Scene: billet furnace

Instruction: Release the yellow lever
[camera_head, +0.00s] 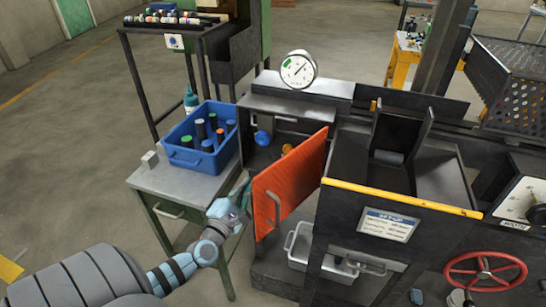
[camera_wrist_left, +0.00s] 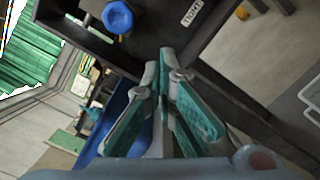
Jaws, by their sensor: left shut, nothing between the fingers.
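My left gripper (camera_head: 243,184) is shut and empty, between the grey side table and the open orange door (camera_head: 290,180). In the left wrist view its fingertips (camera_wrist_left: 166,55) meet with nothing between them. A small orange-yellow piece (camera_head: 287,148) shows just behind the door's top edge, right of a blue knob (camera_head: 262,138). I cannot tell whether that piece is the yellow lever. The gripper is apart from it, on the near left. The blue knob (camera_wrist_left: 118,17) also shows in the left wrist view, beyond the fingertips. My right gripper is not in view.
A blue crate (camera_head: 183,153) with several capped cylinders stands on the side table (camera_head: 150,180). A pressure gauge (camera_head: 298,69) stands above the machine. A yellow-edged panel (camera_head: 400,197), a red handwheel (camera_head: 485,271) and a grey bin (camera_head: 300,248) are at right. Open floor lies at left.

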